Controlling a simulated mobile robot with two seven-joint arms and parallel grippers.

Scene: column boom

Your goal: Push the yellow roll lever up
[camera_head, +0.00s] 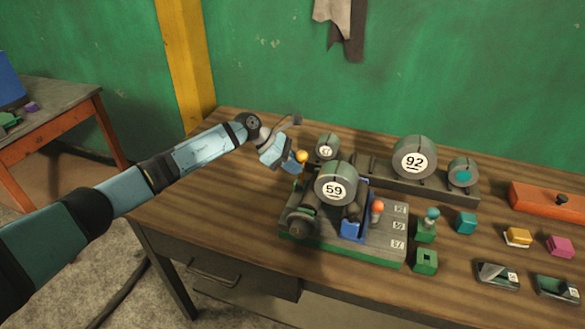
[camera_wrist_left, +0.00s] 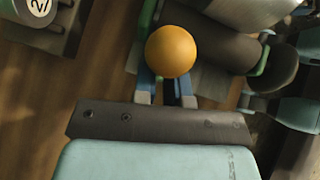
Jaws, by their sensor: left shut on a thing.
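The yellow roll lever's round knob (camera_head: 302,156) stands at the left back of the machine, beside the grey drum marked 59 (camera_head: 335,186). My left gripper (camera_head: 297,163) is at the lever, its fingers around the part just below the knob. In the left wrist view the orange-yellow knob (camera_wrist_left: 171,51) sits at the fingertips (camera_wrist_left: 166,88), which are closed on the lever's stem. The stem itself is mostly hidden by the fingers and knob. My right gripper does not show in either view.
An orange-red knob (camera_head: 377,206) stands at the machine's right. Behind is a rack with a drum marked 92 (camera_head: 414,158). Small blocks, including a yellow one (camera_head: 517,236), lie to the right. The table's left back corner is clear.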

